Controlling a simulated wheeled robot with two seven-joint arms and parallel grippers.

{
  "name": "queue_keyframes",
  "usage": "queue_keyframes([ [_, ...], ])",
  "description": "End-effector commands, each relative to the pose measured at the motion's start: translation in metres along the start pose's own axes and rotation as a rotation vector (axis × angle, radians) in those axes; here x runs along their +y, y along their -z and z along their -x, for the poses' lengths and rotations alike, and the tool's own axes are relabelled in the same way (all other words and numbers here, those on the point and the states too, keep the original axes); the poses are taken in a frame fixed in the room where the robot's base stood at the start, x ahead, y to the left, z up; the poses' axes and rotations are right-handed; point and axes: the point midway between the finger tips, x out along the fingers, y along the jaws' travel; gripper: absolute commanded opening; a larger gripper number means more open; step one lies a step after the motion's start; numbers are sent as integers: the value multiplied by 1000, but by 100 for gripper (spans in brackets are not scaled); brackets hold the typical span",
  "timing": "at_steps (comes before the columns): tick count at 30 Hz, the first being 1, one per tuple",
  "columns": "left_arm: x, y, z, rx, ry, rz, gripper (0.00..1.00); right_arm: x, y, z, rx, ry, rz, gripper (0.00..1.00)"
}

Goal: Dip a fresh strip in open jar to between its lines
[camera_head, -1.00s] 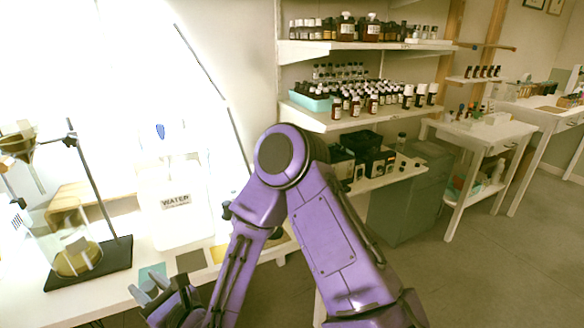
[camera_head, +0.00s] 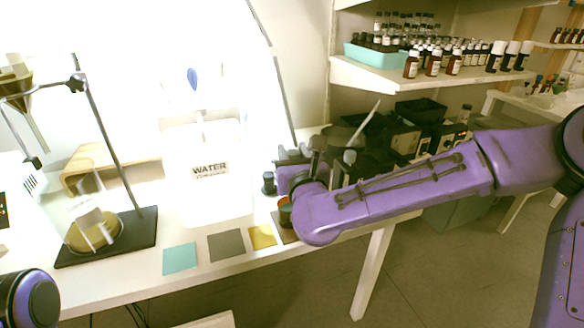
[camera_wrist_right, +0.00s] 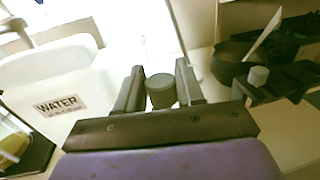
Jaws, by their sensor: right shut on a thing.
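My right gripper (camera_head: 300,158) is over the right end of the bench. In the right wrist view its fingers (camera_wrist_right: 160,92) close around a dark grey-green cylinder (camera_wrist_right: 161,90), perhaps a cap; I cannot tell exactly. A thin white strip (camera_head: 368,118) leans up out of a dark round holder beyond the gripper; the strip (camera_wrist_right: 265,35) and holder (camera_wrist_right: 230,62) also show in the right wrist view. A small amber jar (camera_head: 285,212) stands just below my wrist, partly hidden; I cannot see whether it is open. A small dark bottle (camera_head: 268,183) stands left of it. My left gripper is out of view.
A white water container (camera_head: 208,190) stands left of the gripper. Coloured squares, one teal (camera_head: 180,258), lie along the bench front. A stand (camera_head: 120,235) with a beaker is at left. Shelves (camera_head: 430,80) with bottles are at right. A grey-capped dark item (camera_wrist_right: 258,76) is beside the right fingers.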

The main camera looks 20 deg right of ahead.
Motion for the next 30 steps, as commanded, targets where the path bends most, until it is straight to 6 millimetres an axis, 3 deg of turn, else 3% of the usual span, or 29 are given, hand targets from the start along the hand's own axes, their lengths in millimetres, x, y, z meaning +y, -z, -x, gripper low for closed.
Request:
queue_keyframes([
  [1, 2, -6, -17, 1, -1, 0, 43, 1, -2, -4, -6, 21, -5, 18],
  [4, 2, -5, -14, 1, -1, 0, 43, 8, -15, -12, 4, 43, 2, 18],
  [21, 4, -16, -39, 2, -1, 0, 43, 11, 33, -12, 3, 29, 1, 18],
  [30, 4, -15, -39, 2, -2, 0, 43, 11, 34, -13, 3, 29, 1, 18],
])
